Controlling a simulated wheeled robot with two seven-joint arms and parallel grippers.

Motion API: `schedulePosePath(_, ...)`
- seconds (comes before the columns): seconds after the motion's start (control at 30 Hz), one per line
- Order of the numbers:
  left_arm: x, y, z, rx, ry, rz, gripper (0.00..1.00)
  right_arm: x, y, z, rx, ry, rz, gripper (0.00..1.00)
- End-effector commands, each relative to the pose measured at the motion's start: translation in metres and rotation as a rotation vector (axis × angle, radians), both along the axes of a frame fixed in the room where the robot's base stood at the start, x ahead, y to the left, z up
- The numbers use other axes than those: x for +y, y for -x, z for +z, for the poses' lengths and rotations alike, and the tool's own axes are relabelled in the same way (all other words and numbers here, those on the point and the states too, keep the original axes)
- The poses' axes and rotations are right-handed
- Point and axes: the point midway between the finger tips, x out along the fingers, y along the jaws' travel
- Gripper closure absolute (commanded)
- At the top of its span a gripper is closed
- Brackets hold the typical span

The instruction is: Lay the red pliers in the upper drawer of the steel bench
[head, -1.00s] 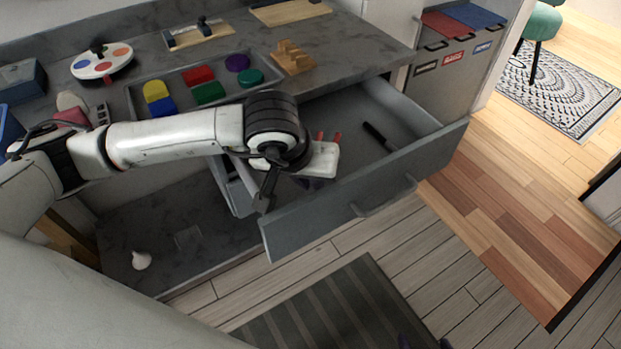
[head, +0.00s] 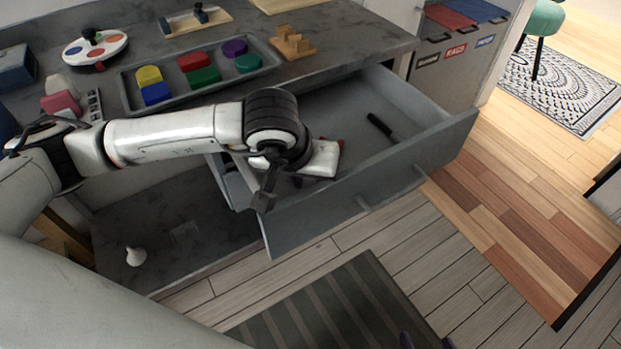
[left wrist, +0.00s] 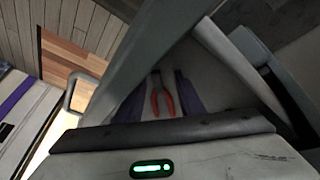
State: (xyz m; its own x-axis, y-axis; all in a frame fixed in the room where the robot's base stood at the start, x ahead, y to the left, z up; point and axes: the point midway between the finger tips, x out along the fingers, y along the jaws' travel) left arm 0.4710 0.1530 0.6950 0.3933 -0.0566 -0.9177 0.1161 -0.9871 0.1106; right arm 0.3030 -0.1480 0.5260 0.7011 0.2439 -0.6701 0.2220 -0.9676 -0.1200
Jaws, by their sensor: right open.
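The red pliers (left wrist: 169,97) lie in the open upper drawer (head: 420,160), handles toward my left wrist camera. In the head view only a bit of red handle (head: 341,142) shows behind my left wrist. My left gripper (left wrist: 160,97) is open over the drawer, with one purple finger on each side of the pliers and gaps between. Whether the pliers touch the drawer floor is hard to tell. In the head view my left arm mostly hides its fingers. My right gripper (head: 425,343) shows only its open fingertips at the bottom edge, above the floor.
A black-handled tool (head: 380,125) lies in the drawer. The steel bench top (head: 350,40) carries a tray (head: 275,68) of coloured blocks, a wooden block holder (head: 292,42) and a round palette (head: 95,50). A white object (head: 135,256) stands on the lower shelf.

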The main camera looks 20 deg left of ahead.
Motion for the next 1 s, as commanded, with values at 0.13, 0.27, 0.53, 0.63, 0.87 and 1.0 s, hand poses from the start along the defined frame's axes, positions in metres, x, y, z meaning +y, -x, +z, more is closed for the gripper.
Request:
schedulePosePath(0.13,0.0,0.0,0.0,0.001,0.0,-0.001,0.65,0.001,-0.001,0.001,-0.003,-0.004,-0.003,0.4)
schedulePosePath(0.27,0.0,0.001,0.001,0.002,0.0,-0.001,0.65,0.001,-0.004,0.003,-0.007,-0.004,-0.003,0.4)
schedulePosePath(0.53,0.002,0.016,0.041,-0.003,0.0,-0.002,0.65,0.001,-0.006,0.009,-0.01,0.001,0.001,0.4)
schedulePosePath(0.63,0.003,0.024,0.059,-0.003,0.001,-0.002,0.65,0.001,-0.007,0.01,-0.009,0.005,0.002,0.4)
schedulePosePath(0.87,0.005,0.037,0.089,-0.002,0.0,-0.001,0.65,-0.001,-0.005,0.009,-0.003,0.013,0.007,0.4)
schedulePosePath(1.0,0.006,0.041,0.094,0.0,0.0,0.0,0.65,-0.002,-0.003,0.006,0.005,0.018,0.01,0.4)
